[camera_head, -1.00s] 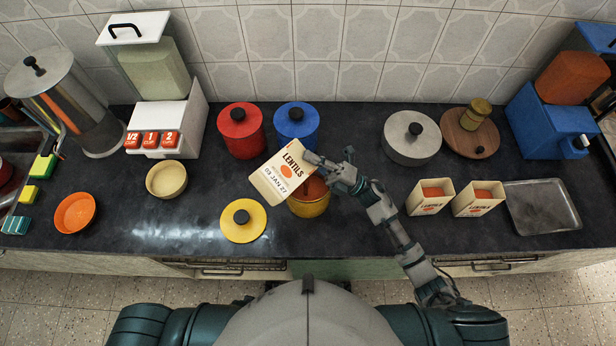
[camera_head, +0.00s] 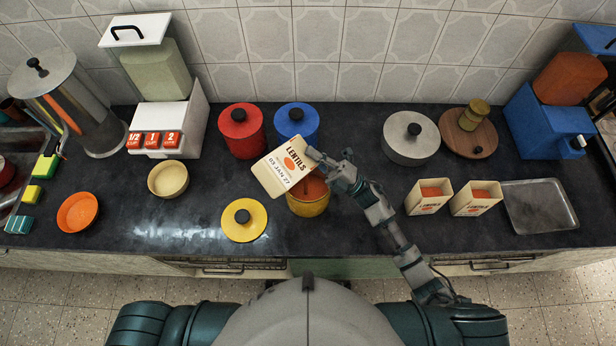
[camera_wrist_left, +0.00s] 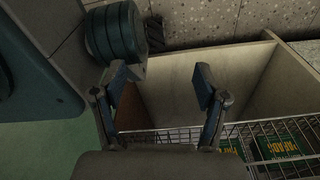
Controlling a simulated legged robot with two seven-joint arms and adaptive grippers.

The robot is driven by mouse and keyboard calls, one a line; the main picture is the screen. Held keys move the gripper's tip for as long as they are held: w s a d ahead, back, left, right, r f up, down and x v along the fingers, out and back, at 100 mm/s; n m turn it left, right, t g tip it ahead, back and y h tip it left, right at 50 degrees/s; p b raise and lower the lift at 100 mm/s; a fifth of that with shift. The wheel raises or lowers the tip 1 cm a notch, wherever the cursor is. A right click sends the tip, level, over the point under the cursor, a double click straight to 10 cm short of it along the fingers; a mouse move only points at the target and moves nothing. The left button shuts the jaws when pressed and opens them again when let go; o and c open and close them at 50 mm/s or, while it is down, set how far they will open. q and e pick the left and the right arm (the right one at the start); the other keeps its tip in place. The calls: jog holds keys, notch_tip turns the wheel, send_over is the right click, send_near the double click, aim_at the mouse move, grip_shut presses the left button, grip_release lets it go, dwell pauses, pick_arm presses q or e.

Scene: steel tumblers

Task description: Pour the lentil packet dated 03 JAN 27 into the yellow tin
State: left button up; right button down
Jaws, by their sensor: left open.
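The lentil packet (camera_head: 283,166) reads "LENTILS" and "03 JAN 27". It is tilted in the air over the left rim of the yellow tin (camera_head: 308,205). My right gripper (camera_head: 318,162) is shut on the packet's upper right side. Orange lentils show inside the tin, whose rim is partly hidden by the packet. The tin's yellow lid (camera_head: 244,220) lies on the counter to its left. Two more lentil packets, (camera_head: 429,196) and (camera_head: 478,198), stand open to the right, filled with orange. My left gripper (camera_wrist_left: 160,85) is open and empty, low by a cabinet with a wire basket.
A red tin (camera_head: 241,132) and a blue tin (camera_head: 297,125) stand behind the packet. A cream bowl (camera_head: 167,179) and an orange bowl (camera_head: 77,212) are to the left. A grey lidded pot (camera_head: 411,140) and a metal tray (camera_head: 541,206) are to the right.

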pick_arm(q)
jog(key=shift+s+a+f+p, duration=0.15)
jog(key=shift+s+a+p, duration=0.15)
jog(key=shift+a, duration=0.2)
pick_arm(e)
jog(key=shift+w+d+r+m+t, duration=0.15)
jog(key=shift+r+m+t, duration=0.1)
jog(key=shift+m+t, duration=0.5)
jog(key=shift+w+r+m+t, duration=0.1)
jog(key=shift+m+t, duration=0.25)
jog(key=shift+m, duration=0.1)
pick_arm(q)
jog(key=shift+s+d+f, duration=0.15)
jog(key=shift+s, duration=0.4)
jog(key=shift+s+d+f, duration=0.1)
jog(key=shift+s+d, duration=0.05)
jog(key=shift+s, duration=0.4)
pick_arm(e)
jog(key=shift+w+d+m+h, duration=0.1)
jog(key=shift+m+h, duration=0.2)
jog(key=shift+m, duration=0.2)
pick_arm(q)
jog(key=shift+w+a+r, duration=0.1)
jog(key=shift+w+a, duration=0.15)
jog(key=shift+a, duration=0.1)
jog(key=shift+s, duration=0.15)
jog(key=shift+d, duration=0.3)
jog(key=shift+a, duration=0.1)
